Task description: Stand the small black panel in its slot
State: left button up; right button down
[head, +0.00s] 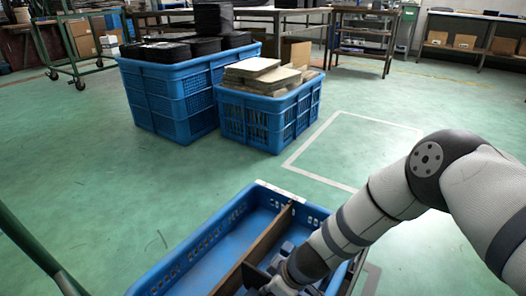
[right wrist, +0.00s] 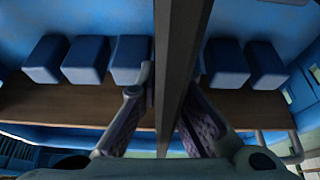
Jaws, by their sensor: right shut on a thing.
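My right gripper (right wrist: 171,88) is shut on the small black panel (right wrist: 181,40), which runs edge-on between the two fingers in the right wrist view. The panel stands out among a row of blue blocks (right wrist: 85,60), with blocks on both sides of it. It hides the gap behind it, so I cannot tell how deep its edge sits. In the head view my right arm reaches down into the blue tray (head: 196,246), and its forearm hides most of the gripper and panel. My left gripper is not in view.
A brown wooden divider (head: 266,239) runs along the tray. The tray's left compartment is empty. Behind stand a blue crate (head: 180,100) of black panels and a smaller blue crate (head: 262,125) of pale panels.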

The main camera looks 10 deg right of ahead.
jog(key=shift+s+a+f, duration=0.2)
jog(key=shift+f, duration=0.45)
jog(key=c, duration=1.8)
grip_release()
jog(key=shift+o, duration=0.6)
jog(key=shift+w+f, duration=0.1)
jog(key=shift+w, duration=0.2)
jog(key=v, duration=1.2)
jog(key=shift+w, duration=0.1)
jog(key=shift+d, duration=0.1)
